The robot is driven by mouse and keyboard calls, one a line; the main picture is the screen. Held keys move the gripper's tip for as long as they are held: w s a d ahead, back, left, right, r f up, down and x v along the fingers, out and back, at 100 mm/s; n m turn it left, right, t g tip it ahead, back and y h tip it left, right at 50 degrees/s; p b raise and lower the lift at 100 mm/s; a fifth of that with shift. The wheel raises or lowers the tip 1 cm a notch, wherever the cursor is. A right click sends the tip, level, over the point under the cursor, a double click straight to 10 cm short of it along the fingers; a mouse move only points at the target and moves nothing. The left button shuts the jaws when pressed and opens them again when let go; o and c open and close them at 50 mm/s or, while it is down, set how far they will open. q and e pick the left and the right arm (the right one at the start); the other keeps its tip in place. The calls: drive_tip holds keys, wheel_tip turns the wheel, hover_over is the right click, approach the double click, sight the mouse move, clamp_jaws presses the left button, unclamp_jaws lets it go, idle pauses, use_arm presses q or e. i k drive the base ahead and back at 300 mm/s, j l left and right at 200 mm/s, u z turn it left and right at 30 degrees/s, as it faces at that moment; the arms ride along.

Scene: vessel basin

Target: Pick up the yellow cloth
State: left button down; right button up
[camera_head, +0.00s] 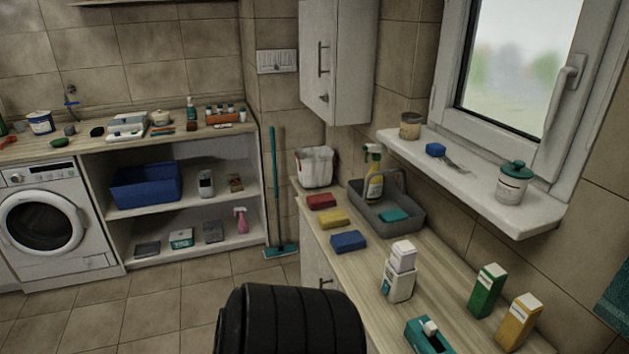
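The yellow cloth (333,219) looks like a small flat folded block. It lies on the wooden counter (405,320) on the right, in a row between a red block (321,202) and a blue block (348,241). Nothing covers it, and no gripper touches it. A black ribbed part, apparently mine, rises at the bottom middle, in front of the counter's left edge. Neither of my grippers shows.
A grey basin (384,215) with a spray bottle (374,178) and a teal block stands just right of the cloth. A white bucket (315,167) is behind it. Bottles and cartons (487,291) stand nearer on the counter. The tiled floor at left is clear.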

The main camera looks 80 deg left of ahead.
sight(338, 218)
drive_tip(key=u, duration=2.45)
drive_tip(key=z, duration=1.5)
drive_tip(key=u, duration=1.5)
drive_tip(key=i+j+z, duration=0.25)
drive_tip(key=i+j, duration=0.15)
drive_tip(key=j, duration=0.15)
